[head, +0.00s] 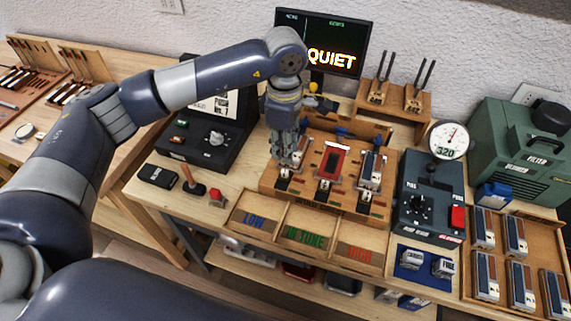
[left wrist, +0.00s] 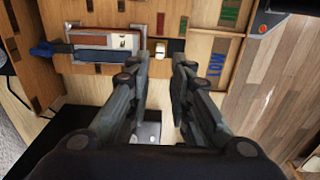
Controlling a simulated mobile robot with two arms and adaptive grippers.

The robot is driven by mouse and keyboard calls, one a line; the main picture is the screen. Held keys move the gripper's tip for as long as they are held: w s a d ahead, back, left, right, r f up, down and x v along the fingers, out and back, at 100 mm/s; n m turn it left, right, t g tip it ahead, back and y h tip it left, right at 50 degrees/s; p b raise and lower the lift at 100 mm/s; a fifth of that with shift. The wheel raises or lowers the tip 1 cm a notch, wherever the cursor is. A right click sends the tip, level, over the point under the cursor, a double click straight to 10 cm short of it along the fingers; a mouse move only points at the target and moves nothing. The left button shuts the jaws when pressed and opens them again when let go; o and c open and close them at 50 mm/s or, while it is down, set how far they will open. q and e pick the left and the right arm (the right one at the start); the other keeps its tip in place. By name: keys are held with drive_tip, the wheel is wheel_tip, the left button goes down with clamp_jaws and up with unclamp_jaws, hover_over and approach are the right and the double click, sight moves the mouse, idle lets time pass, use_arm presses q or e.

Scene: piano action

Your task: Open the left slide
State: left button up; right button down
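The wooden bench fixture (head: 265,183) has three stations in a row. My left gripper (head: 287,163) points down over its left station and hides much of it. The left slide's pale knob (head: 283,173) shows just below the fingertips. In the left wrist view the gripper (left wrist: 161,60) is open, with a clear gap between its fingers. A small pale knob (left wrist: 168,46) lies just beyond the fingertips; contact cannot be told. A grey-and-blue block (left wrist: 100,55) lies beside it in the left station. The middle station holds a red-framed piece (head: 331,161). My right gripper is not in view.
Trays marked LOW (head: 253,221), IN TUNE and HIGH run along the fixture's front. A black control box (head: 430,205) stands to the right, and another with a dial (head: 205,150) to the left. A monitor (head: 345,45) behind reads QUIET. A red-topped item (head: 216,196) stands front left.

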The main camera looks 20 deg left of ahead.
sight(285, 170)
use_arm(q)
wheel_tip(285, 170, down, 8)
drive_tip(key=shift+f+p, duration=0.25)
drive_tip(key=shift+p, duration=0.75)
clamp_jaws()
